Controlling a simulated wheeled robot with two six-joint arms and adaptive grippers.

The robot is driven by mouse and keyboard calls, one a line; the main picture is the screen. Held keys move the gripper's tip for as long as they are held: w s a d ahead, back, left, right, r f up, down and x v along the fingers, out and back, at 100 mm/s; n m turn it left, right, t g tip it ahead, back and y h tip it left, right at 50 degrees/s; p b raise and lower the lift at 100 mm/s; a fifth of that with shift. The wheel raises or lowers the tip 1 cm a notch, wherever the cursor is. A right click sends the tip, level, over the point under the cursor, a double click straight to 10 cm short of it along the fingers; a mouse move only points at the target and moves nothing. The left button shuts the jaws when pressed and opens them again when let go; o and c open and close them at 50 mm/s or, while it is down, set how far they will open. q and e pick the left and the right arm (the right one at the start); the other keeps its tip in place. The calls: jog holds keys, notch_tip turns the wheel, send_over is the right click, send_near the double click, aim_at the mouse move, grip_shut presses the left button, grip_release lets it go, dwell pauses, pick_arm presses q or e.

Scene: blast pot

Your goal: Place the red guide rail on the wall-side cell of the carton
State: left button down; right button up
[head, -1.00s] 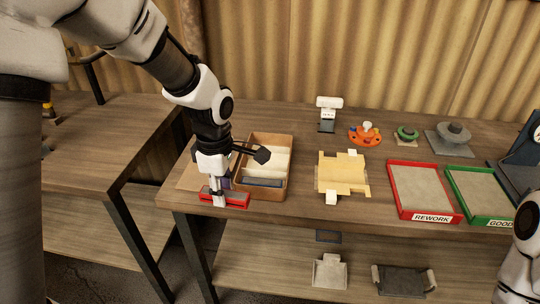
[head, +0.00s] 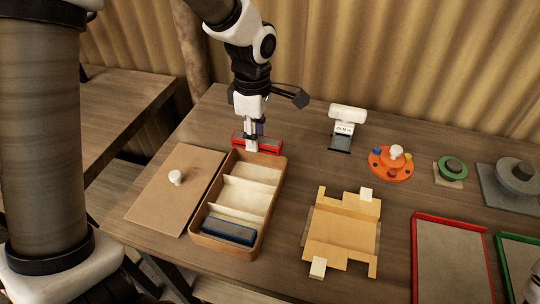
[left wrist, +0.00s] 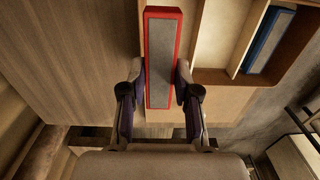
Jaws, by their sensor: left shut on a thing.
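My left gripper (head: 251,148) is shut on the red guide rail (head: 268,145), a red bar with a grey face in the left wrist view (left wrist: 160,62). The fingers (left wrist: 158,95) grip it from both sides near its lower end there. In the head view the rail appears at the wall-side end of the carton (head: 267,215), above or just behind its far rim; its exact height cannot be told. The open carton has cream dividers, and its wall-side cell (head: 255,172) looks empty. A blue rail (head: 229,230) lies in the near cell. My right gripper is not in view.
A brown flat panel with a white knob (head: 176,178) lies left of the carton. A tan fixture (head: 341,235), a white stand (head: 346,122) and an orange disc (head: 390,164) stand right. The red tray (head: 449,217) is farther right. The corrugated wall is behind.

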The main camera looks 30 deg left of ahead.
aim_at(253, 176)
pick_arm(q)
jog(key=s+f, duration=0.2)
jog(key=f, duration=0.1)
jog(key=shift+s+f, duration=0.1)
jog(key=shift+s, duration=0.05)
jog(key=f, duration=0.3)
jog(key=w+f, duration=0.1)
jog(key=f, duration=0.1)
jog(key=shift+f, duration=0.15)
jog(key=shift+s, duration=0.2)
jog(key=shift+f, duration=0.1)
jog(key=c, duration=1.1)
grip_release()
jog(key=shift+c, duration=0.2)
notch_tip(253, 176, up, 12)
jog(key=shift+r, duration=0.2)
